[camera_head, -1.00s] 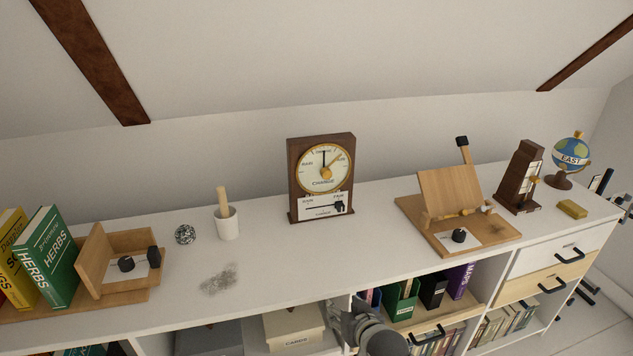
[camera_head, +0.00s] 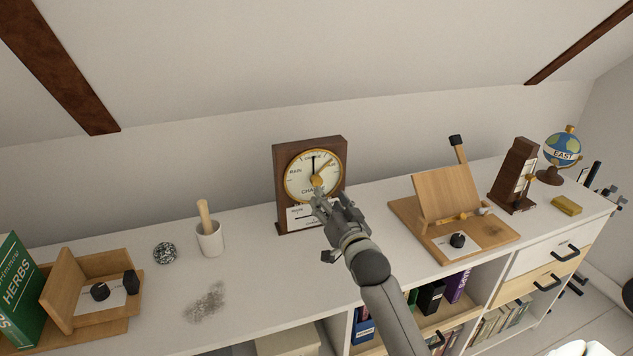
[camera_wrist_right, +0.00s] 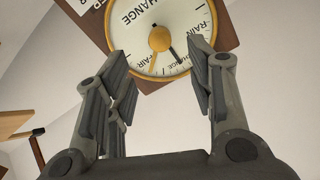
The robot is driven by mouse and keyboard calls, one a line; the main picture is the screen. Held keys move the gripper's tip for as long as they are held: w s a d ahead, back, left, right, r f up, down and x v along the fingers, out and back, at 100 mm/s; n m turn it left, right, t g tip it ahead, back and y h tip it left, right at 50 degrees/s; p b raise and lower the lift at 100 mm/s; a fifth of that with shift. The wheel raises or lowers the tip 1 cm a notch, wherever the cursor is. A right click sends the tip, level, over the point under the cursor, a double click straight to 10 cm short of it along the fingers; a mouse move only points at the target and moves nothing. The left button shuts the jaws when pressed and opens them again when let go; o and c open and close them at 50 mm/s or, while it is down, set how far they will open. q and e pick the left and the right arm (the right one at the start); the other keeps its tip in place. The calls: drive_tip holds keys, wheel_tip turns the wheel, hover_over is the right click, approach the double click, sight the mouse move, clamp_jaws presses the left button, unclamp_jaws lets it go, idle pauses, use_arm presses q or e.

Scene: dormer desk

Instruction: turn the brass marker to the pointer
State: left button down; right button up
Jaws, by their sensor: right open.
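The barometer (camera_head: 279,181) is a dark wooden case with a round white dial in a brass ring, upright against the back of the shelf top. A brass knob (camera_head: 317,181) sits at the dial's centre with a brass marker hand (camera_head: 325,166) pointing up and right. The black pointer (camera_head: 313,164) points nearly straight up, so the two hands are apart. The wrist view shows the knob (camera_wrist_right: 160,38) between and beyond the fingers. My right gripper (camera_wrist_right: 160,75) is open and empty in front of the dial, hiding part of the lower panel in the head view.
The top between is clear.

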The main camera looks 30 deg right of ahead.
sight(318, 183)
drive_tip(key=x, duration=0.4)
drive_tip(key=shift+w+d+r, duration=0.1)
drive_tip(key=shift+w+r, duration=0.05)
drive_tip(key=shift+w, duration=0.05)
drive_tip(key=x, duration=0.3)
drive_tip(key=shift+w+p, duration=0.3)
drive_tip(key=shift+w, duration=0.05)
drive_tip(key=shift+w+d, duration=0.15)
drive_tip(key=shift+w, duration=0.2)
drive_tip(key=c, duration=0.5)
use_arm(q)
drive_tip(key=shift+s+a+r, duration=0.1)
drive_tip(key=shift+s+r, duration=0.1)
drive_tip(key=shift+s, duration=0.3)
drive_tip(key=shift+s+a+r, duration=0.1)
drive_tip(key=shift+s+r, duration=0.05)
drive_tip(key=shift+s, duration=0.35)
use_arm(e)
clamp_jaws()
